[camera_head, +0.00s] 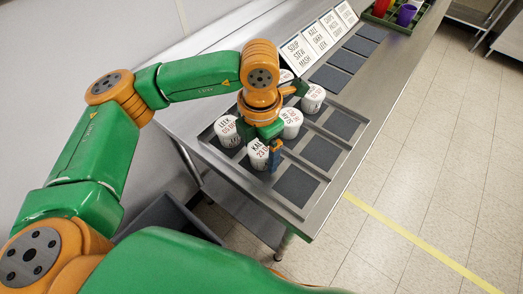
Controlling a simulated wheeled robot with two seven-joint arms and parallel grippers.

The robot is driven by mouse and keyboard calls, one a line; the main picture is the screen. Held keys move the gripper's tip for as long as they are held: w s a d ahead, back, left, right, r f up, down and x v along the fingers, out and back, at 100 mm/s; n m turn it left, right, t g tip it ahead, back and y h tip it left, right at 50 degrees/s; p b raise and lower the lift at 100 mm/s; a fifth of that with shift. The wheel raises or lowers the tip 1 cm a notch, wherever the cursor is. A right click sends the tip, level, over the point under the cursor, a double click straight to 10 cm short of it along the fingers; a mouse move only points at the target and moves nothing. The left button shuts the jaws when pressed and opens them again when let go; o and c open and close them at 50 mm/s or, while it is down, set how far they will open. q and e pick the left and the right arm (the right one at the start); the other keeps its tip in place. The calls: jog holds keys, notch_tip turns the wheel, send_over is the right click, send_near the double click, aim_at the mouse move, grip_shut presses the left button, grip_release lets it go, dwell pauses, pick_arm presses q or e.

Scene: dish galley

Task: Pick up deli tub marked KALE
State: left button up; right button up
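The white deli tub marked KALE (257,157) stands in the front part of a grey tray (300,209) on the steel counter. Its label reads "KAL" and "23", partly hidden by my gripper. My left gripper (273,158) reaches down over the tub from above. One finger shows at the tub's right side, close against it; the other finger is hidden, so I cannot tell whether it is gripping. My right gripper is not in view.
A tub marked LEEK (227,132) stands just left, and other white tubs (291,123) (313,99) stand behind. Dark empty pads (296,186) lie to the right. Label cards (298,53) and a green crate (383,17) with cups are farther back. A dark bin (160,218) sits below the counter.

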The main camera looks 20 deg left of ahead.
pick_arm(q)
jog(key=c, duration=1)
jog(key=shift+c, duration=0.2)
